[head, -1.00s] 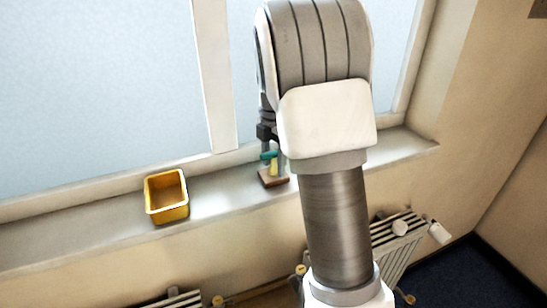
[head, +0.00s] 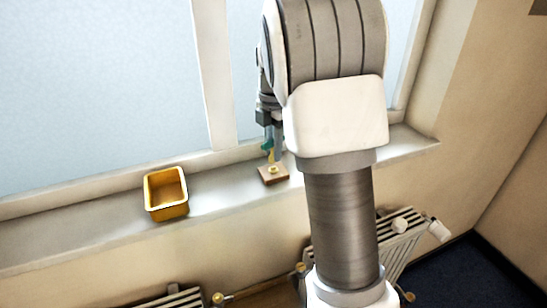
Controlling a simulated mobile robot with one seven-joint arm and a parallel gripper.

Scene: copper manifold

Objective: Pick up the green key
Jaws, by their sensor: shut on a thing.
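My gripper (head: 273,143) is partly hidden by my arm and is shut on the small green key (head: 267,146). The key is teal-green and hangs upright at the fingers, above a small wooden block (head: 272,177) on the window sill. Something small and yellow (head: 272,168) shows on top of the block, just under the key. The lower end of the key and any contact with the yellow part are too small to tell.
A yellow open bin (head: 167,209) stands on the sill (head: 225,195) to the left, with clear sill between it and the block. The window frame (head: 215,90) rises close behind. Radiators (head: 400,240) are below the sill.

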